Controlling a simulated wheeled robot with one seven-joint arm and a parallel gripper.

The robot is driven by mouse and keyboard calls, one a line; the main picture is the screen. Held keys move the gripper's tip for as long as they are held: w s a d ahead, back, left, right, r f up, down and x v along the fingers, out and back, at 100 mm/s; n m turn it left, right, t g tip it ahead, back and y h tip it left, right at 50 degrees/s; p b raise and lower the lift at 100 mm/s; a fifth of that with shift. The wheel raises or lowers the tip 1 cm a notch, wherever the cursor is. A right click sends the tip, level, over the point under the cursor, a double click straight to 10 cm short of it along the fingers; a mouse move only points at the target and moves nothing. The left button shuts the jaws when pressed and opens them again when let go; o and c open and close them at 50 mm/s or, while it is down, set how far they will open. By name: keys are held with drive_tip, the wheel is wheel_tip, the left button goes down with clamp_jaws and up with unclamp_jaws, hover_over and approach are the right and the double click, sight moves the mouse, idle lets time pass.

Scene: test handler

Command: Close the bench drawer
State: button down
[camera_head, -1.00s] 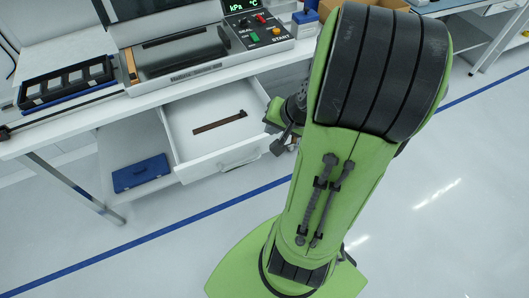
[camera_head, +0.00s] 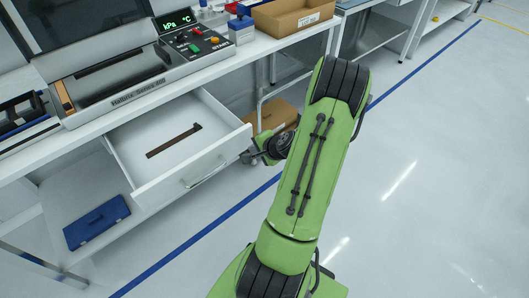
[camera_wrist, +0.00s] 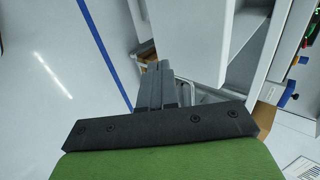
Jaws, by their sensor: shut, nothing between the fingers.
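The white bench drawer (camera_head: 143,189) stands pulled out below the bench top in the head view. A dark strip (camera_head: 173,140) lies inside it, and a bar handle (camera_head: 204,172) is on its front. My gripper (camera_head: 247,157) is beside the right end of the drawer front; whether it touches cannot be told. In the wrist view my gripper's fingers (camera_wrist: 153,82) are together with nothing between them. A pale panel (camera_wrist: 200,35), seemingly the drawer, is close to their right, with a handle-like bar (camera_wrist: 207,97) partly hidden behind the gripper body.
A sealing machine (camera_head: 120,83) and an open cardboard box (camera_head: 293,14) stand on the bench. A blue case (camera_head: 97,222) lies on the lower shelf, and another carton (camera_head: 272,117) sits under the bench. The floor in front and right is clear.

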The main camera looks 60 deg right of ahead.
drive_tip(key=shift+w+d+r, duration=0.1)
drive_tip(key=shift+w+d, duration=0.1)
drive_tip(key=shift+w, duration=0.45)
drive_tip(key=shift+w+d+r, duration=0.1)
drive_tip(key=shift+w+d, duration=0.05)
drive_tip(key=shift+w, duration=0.5)
drive_tip(key=shift+w, duration=0.1)
